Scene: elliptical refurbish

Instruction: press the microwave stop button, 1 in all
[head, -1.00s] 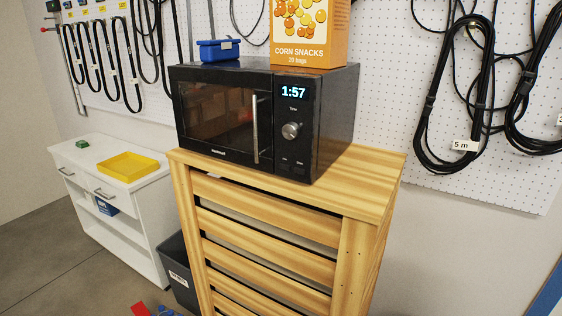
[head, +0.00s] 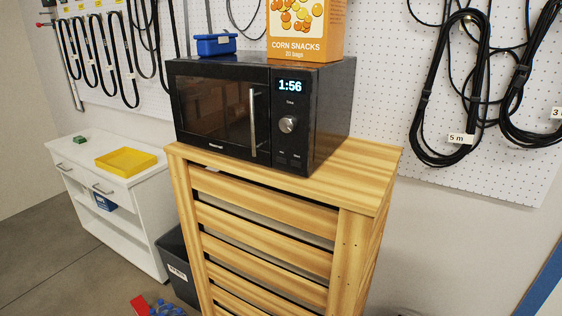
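A black microwave (head: 222,106) stands on top of a slatted wooden cabinet, its door shut. Its display (head: 290,86) reads 1:56. Below the display is a round silver knob (head: 288,124). Two small buttons (head: 288,156) sit under the knob at the bottom of the panel; their labels are too small to read, so I cannot tell which is stop. A vertical silver handle (head: 253,123) is between the door window and the panel. Neither of my grippers is in view.
The wooden cabinet (head: 270,212) has a bare strip of top before the microwave. A corn snacks box (head: 306,32) and blue bin (head: 216,45) stand on the microwave. A white cabinet (head: 120,217) with a yellow tray (head: 126,161) is at left. Cables hang on the pegboard (head: 385,110).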

